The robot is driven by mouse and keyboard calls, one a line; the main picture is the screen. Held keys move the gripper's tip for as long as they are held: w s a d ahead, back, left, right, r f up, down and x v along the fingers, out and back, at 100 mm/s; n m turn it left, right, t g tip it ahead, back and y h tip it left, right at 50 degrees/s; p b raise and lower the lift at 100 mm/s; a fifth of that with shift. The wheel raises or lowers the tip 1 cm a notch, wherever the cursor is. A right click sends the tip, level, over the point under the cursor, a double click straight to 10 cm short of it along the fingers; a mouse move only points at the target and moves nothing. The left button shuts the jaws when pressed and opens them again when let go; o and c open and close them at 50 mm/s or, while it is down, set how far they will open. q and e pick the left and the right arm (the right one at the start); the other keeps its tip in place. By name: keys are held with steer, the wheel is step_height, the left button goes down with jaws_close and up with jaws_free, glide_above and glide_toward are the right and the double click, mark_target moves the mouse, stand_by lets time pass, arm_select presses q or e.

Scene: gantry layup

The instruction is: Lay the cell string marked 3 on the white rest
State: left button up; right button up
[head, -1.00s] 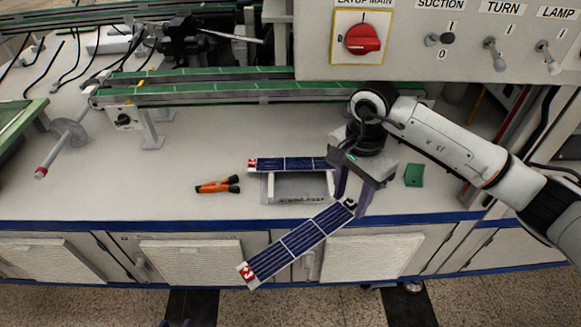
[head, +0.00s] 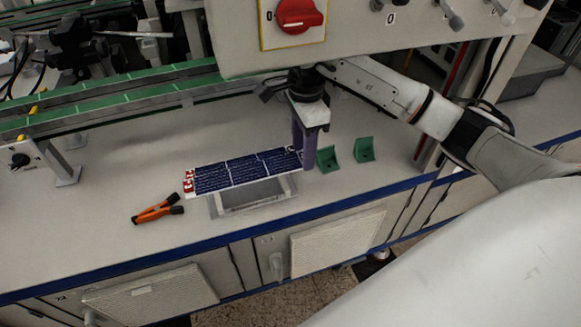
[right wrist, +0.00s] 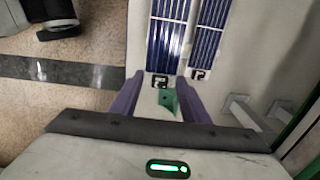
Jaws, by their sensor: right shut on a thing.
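My right gripper (head: 306,150) is shut on the right end of a dark blue cell string (head: 242,178) with a red-and-white tag at its left end. The held string lies nearly level over the white rest (head: 252,208), and I cannot tell whether it touches it. A second string (head: 228,164) lies close behind it, roughly parallel. In the right wrist view the held string (right wrist: 167,35) runs out from between the purple fingers (right wrist: 158,95), with the other string (right wrist: 207,42) to its right. The tag numbers are too small to read surely. My left gripper is out of view.
An orange-and-black hand tool (head: 157,210) lies left of the rest. Two green blocks (head: 328,158) (head: 364,149) stand to the right of the gripper. A green-edged rail (head: 120,105) and the switch panel (head: 370,35) bound the back. The bench's blue front edge (head: 215,237) is near.

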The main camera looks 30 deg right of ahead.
steer(key=shift+f+b, duration=0.35)
steer(key=shift+f, duration=2.05)
steer(key=shift+f+b, duration=0.3)
steer(key=shift+f, duration=0.05)
steer(key=o, duration=1.1)
steer(key=shift+c, duration=0.2)
